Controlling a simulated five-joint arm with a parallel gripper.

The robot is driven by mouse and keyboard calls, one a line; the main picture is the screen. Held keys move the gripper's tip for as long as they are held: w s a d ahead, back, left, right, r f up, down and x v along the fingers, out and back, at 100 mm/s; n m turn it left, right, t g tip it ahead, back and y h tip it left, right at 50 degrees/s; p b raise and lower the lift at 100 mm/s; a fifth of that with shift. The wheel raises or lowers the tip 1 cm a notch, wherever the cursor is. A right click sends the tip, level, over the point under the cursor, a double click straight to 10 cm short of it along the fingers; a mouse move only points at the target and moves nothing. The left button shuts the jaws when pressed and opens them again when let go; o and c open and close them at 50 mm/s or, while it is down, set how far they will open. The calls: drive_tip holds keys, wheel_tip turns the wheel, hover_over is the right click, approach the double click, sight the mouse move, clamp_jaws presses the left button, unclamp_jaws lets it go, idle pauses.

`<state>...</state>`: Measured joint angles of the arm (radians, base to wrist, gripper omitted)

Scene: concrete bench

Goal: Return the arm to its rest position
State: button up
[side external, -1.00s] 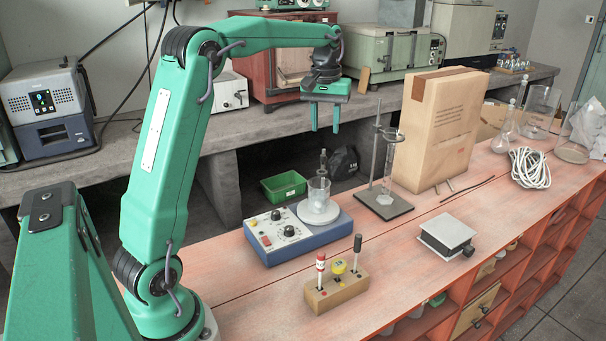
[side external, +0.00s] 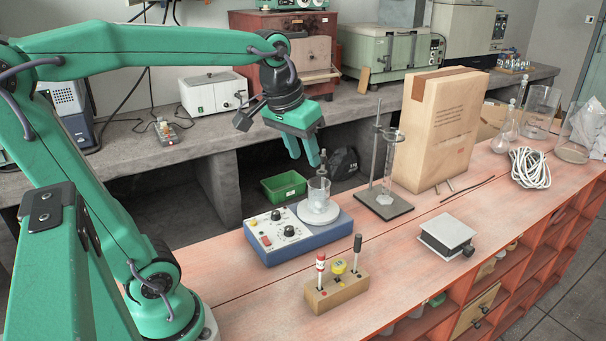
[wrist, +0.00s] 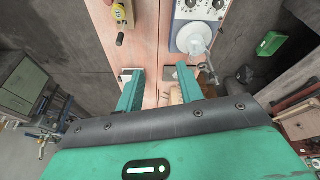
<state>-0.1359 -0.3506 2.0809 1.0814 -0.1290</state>
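My green gripper (side external: 305,158) hangs above the bench behind the hotplate stirrer, its fingers pointing down and slightly right. The two fingers are apart with nothing between them. In the wrist view my gripper (wrist: 160,90) also shows its fingers spread and empty, with the orange bench top (wrist: 148,50) beyond them. My upper arm leans back to the left and my forearm runs nearly level across the top left of the side view.
A wooden block with tools (side external: 336,291), a small grey platform (side external: 447,232) and a tall cardboard box (side external: 436,130) are on the bench. A green bin (side external: 284,187) sits behind.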

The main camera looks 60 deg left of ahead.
drive_tip(key=s+d+f+m+t, duration=0.1)
drive_tip(key=s+d+f+m, duration=0.2)
drive_tip(key=s, duration=0.6)
wheel_tip(320, 180, down, 2)
drive_tip(key=shift+d+f+t+h, duration=0.3)
drive_tip(key=shift+d+t, duration=0.1)
drive_tip(key=shift+d, duration=0.25)
drive_tip(key=shift+o, duration=0.4)
drive_tip(key=o, duration=0.7)
drive_tip(key=shift+w+r, duration=0.15)
drive_tip(key=o, duration=0.6)
drive_tip(key=shift+w+d+r, duration=0.15)
drive_tip(key=shift+w, duration=0.2)
drive_tip(key=w+d+g, duration=0.4)
drive_tip(key=w+g, duration=0.1)
drive_tip(key=w, duration=0.6)
drive_tip(key=shift+w+d+f+g, duration=0.2)
drive_tip(key=shift+w+d+g, duration=0.05)
drive_tip(key=shift+d+g, duration=0.05)
